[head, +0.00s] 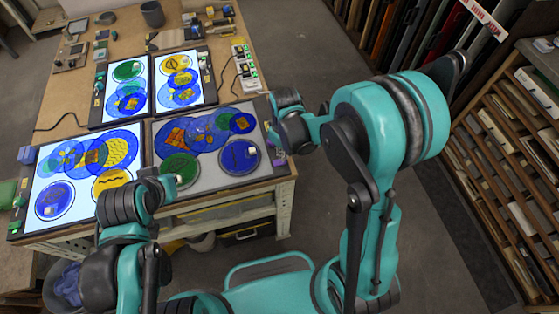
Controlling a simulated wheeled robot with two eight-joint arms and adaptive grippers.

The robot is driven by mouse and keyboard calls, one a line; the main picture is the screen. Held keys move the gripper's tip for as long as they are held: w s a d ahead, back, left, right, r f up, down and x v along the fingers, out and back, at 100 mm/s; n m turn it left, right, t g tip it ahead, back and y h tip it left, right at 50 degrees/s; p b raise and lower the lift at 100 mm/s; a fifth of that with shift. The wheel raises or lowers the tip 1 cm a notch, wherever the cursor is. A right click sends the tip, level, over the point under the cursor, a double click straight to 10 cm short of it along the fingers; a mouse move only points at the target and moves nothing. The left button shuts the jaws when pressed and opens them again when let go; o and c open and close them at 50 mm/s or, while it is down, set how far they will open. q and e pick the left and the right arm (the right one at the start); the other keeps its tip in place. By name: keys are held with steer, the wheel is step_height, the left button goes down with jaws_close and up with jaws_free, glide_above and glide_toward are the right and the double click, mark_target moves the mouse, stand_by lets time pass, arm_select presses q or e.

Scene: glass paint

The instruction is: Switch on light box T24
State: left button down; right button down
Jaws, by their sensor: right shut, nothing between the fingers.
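Four light boxes lie on the workbench, and I cannot read which one is T24. The front right light box (212,180) has a grey, unlit panel with blue and green glass discs. The front left light box (86,203), back left light box (103,75) and back right light box (203,65) glow white under coloured discs. My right gripper (276,138) is shut and empty at the right edge of the grey box; whether it touches is unclear. My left gripper (173,184) is over the front edge of the grey box; its fingers are too small to judge.
A power strip (244,68) with cables stands behind the grey box. A grey cup (152,14) and small tools are at the back of the workbench (125,37). A slatted rack (515,140) stands at the right, with open floor before it.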

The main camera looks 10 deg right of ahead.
steer(key=shift+f+b, duration=0.8)
steer(key=shift+f, duration=0.1)
steer(key=shift+r, duration=0.1)
steer(key=shift+r+p, duration=2.6)
steer(key=shift+r, duration=0.9)
steer(key=shift+s+d+r+b, duration=0.1)
steer(key=shift+r+b, duration=0.05)
steer(key=shift+b, duration=0.2)
steer(key=s+d+r+m+t+b, duration=0.2)
steer(key=s+m+t+b, duration=0.1)
steer(key=s+b, duration=0.2)
steer(key=s+d+r+m+t+b, duration=0.2)
steer(key=s+m+t+b, duration=0.1)
steer(key=s+t+b, duration=0.1)
steer(key=shift+s+d+b, duration=0.25)
steer(key=shift+s+b, duration=0.1)
steer(key=shift+s, duration=0.2)
